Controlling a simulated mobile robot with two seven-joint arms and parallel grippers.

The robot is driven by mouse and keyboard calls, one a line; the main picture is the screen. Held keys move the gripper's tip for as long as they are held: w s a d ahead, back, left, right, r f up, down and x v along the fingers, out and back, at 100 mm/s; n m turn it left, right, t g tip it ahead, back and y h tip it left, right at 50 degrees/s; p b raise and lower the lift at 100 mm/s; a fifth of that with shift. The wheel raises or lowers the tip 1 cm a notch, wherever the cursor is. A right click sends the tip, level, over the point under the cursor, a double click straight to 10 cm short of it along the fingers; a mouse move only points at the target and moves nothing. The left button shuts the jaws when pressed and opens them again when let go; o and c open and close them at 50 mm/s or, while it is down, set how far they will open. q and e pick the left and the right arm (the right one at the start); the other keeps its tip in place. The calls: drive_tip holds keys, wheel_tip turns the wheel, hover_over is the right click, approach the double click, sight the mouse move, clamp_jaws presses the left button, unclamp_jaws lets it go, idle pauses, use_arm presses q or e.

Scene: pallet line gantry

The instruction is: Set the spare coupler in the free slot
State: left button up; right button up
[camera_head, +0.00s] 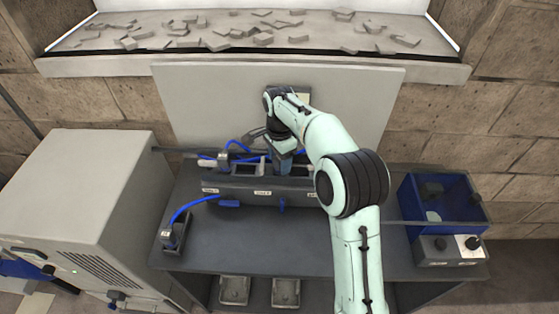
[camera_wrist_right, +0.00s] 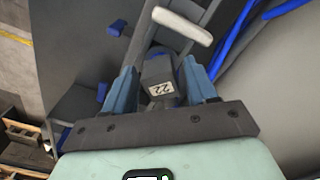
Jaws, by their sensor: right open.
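My right gripper (camera_head: 282,152) is over the dark slotted rack (camera_head: 240,194) in the head view, near its middle and right slots. In the right wrist view, my right gripper (camera_wrist_right: 160,78) is open, with its blue fingers on either side of a dark grey block-shaped coupler (camera_wrist_right: 157,72) labelled 22. I cannot tell whether the fingers touch it. In the head view, one coupler (camera_head: 207,163) with a blue cable is at the rack's left end. Another coupler (camera_head: 167,234) stands in a small holder at the table's left front. My arm hides the rack's right end. My left gripper is out of view.
A grey cabinet (camera_head: 75,185) stands at the left. At the right are a blue bin (camera_head: 451,213) and a control box (camera_head: 430,252) with knobs. A pale panel (camera_head: 200,100) rises behind the rack. Blue cables loop around the rack. The tabletop (camera_head: 250,245) in front is mostly clear.

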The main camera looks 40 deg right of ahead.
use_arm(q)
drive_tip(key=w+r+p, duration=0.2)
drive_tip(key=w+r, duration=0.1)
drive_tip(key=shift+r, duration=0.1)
use_arm(e)
wheel_tip(320, 180, up, 12)
drive_tip(key=shift+f, duration=0.25)
